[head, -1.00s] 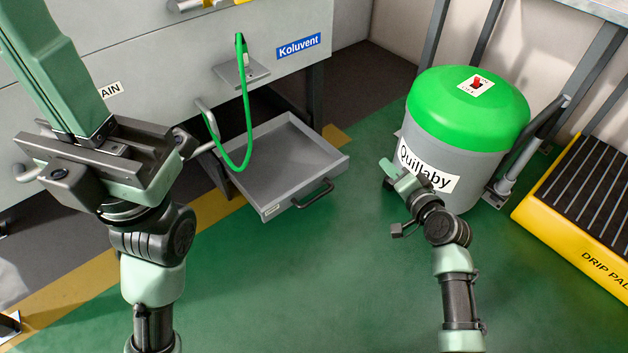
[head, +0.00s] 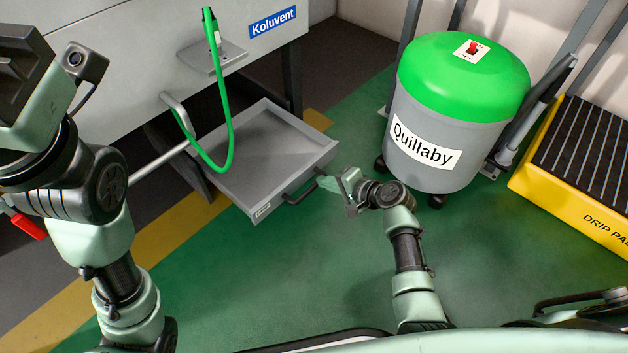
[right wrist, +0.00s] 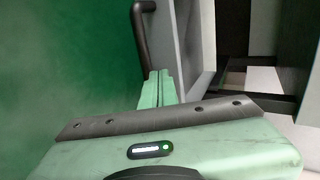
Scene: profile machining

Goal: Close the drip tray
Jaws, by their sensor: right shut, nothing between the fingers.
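The drip tray (head: 265,165) is a shallow grey drawer pulled out from under the grey machine, with a dark handle (head: 300,192) on its front. The tray's grey wall (right wrist: 190,45) and dark handle (right wrist: 141,35) also show in the right wrist view. My right gripper (head: 325,183) is shut and empty, its fingertips close to the right end of the handle. In the right wrist view its green fingers (right wrist: 156,86) lie together just by the handle's near end; contact cannot be told. My left gripper (head: 22,75) is at the upper left, its fingers cut off.
A green hose (head: 228,130) hangs over the tray's left side. A grey bin with a green lid, labelled Quillaby (head: 440,115), stands to the right. A yellow drip pallet (head: 570,205) is at the far right. The green floor before the tray is open.

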